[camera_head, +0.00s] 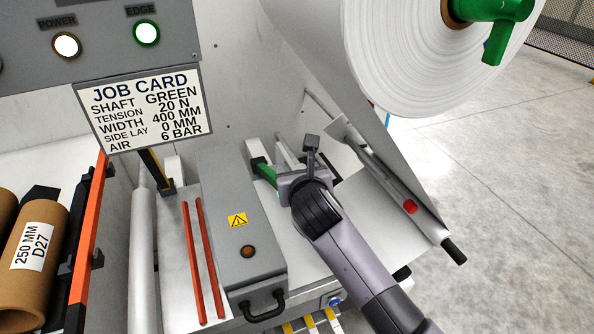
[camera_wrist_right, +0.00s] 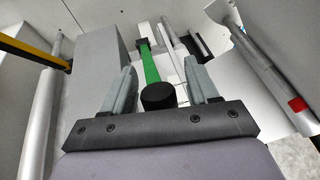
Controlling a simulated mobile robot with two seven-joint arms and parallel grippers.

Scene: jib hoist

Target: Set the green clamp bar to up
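The green clamp bar (camera_head: 265,172) shows in the head view just left of my right gripper (camera_head: 298,168), which covers its near end. In the right wrist view the green clamp bar (camera_wrist_right: 151,64) runs from a dark mount at the far end toward the camera and ends in a round black knob (camera_wrist_right: 158,97). My right gripper (camera_wrist_right: 161,88) is open, with one finger on each side of the knob and visible gaps between. Whether the knob lies at fingertip depth is hard to tell. My left gripper is not in view.
A grey box (camera_head: 240,225) with a warning label and black handle stands left of my right gripper. A bar with a red band (camera_head: 409,206) lies to the right. A large white roll (camera_head: 400,50) hangs above. A job card (camera_head: 145,105) hangs upper left.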

